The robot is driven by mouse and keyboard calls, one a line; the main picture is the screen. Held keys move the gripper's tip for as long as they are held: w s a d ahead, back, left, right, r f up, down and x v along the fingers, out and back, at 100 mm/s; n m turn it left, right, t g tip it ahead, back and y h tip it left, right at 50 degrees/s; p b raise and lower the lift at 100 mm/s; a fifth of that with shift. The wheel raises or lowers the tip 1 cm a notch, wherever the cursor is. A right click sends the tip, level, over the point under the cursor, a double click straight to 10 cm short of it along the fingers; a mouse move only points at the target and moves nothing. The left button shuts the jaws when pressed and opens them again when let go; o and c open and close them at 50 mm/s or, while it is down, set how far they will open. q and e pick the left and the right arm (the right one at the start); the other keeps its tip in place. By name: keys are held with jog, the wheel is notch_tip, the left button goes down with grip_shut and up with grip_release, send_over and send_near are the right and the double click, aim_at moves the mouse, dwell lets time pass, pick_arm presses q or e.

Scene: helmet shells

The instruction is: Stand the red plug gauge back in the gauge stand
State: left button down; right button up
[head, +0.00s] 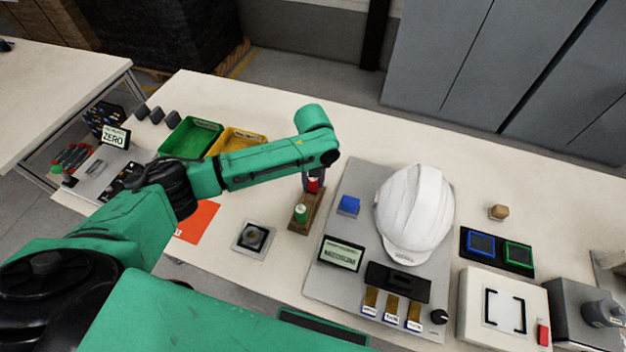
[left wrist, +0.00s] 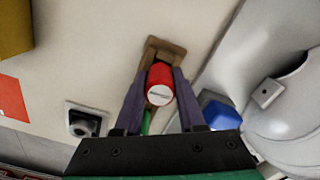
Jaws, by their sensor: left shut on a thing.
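The red plug gauge (head: 313,186) is between the fingers of my left gripper (head: 313,176), at the far end of the wooden gauge stand (head: 296,224). In the left wrist view the red gauge (left wrist: 160,86) shows its round end between the two purple fingers (left wrist: 160,98), which are shut on it. The stand's far end (left wrist: 163,46) shows beyond it. I cannot tell whether the gauge's lower end is in the stand or just above it. A green plug gauge (head: 300,212) stands in the near part of the stand. My right gripper is not in view.
A grey board (head: 343,208) with a white helmet shell (head: 415,210) and a blue block (head: 348,205) lies right of the stand. A square fixture (head: 253,239) sits to its left. Green (head: 190,137) and yellow (head: 233,140) bins stand behind left. The back table strip is clear.

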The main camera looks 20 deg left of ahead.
pick_arm(q)
jog(key=shift+f+b, duration=0.3)
jog(key=shift+f, duration=0.35)
dwell(0.4)
dwell(0.5)
jog(key=shift+c, duration=2.1)
grip_release()
jog(key=shift+r, duration=0.1)
notch_tip(320, 180, up, 14)
jog(key=b, duration=0.1)
jog(key=shift+r+b, duration=0.2)
jog(key=shift+b, duration=0.1)
